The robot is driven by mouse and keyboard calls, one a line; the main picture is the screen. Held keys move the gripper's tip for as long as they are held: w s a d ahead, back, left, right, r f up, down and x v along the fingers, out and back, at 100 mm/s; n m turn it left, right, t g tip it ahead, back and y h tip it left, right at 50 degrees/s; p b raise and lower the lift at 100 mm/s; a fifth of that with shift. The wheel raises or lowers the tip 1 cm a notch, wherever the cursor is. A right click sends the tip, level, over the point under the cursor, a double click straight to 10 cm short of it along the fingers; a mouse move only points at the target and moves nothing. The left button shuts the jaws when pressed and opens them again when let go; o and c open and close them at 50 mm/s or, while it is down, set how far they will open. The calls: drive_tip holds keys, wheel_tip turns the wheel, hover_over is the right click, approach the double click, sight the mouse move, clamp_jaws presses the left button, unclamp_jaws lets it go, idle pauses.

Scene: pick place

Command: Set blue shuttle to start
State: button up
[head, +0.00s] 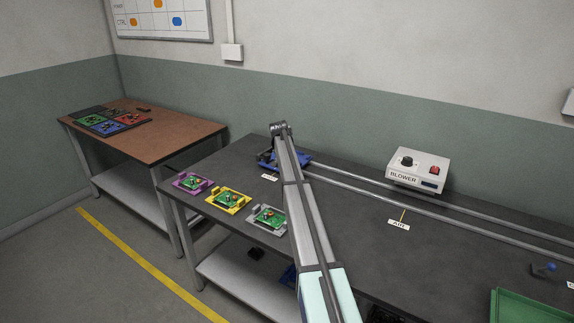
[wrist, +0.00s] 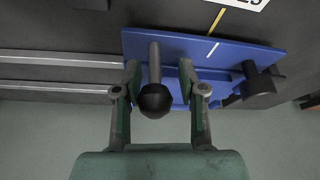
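The blue shuttle (head: 300,159) sits at the left end of the rails in the head view, partly hidden behind my arm. In the wrist view the blue shuttle (wrist: 235,54) carries a post with a black ball knob (wrist: 155,100). My gripper (wrist: 158,70) is open, with one finger on each side of the post and a visible gap on both sides. A white line on the shuttle (wrist: 213,51) lies nearly in line with a yellow mark (wrist: 216,18) on the table. My arm hides the gripper in the head view. A table label (head: 269,177) by the shuttle is too small to read.
Twin rails (head: 395,196) run right from the shuttle, past an AIR label (head: 399,225) and the BLOWER box (head: 417,170). Purple (head: 191,182), yellow (head: 228,200) and grey (head: 267,218) trays holding boards stand at the front left. A green tray (head: 507,296) is at lower right.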

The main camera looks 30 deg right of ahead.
drive_tip(key=shift+a, duration=0.1)
drive_tip(key=v, duration=1.2)
drive_tip(key=shift+r, duration=0.1)
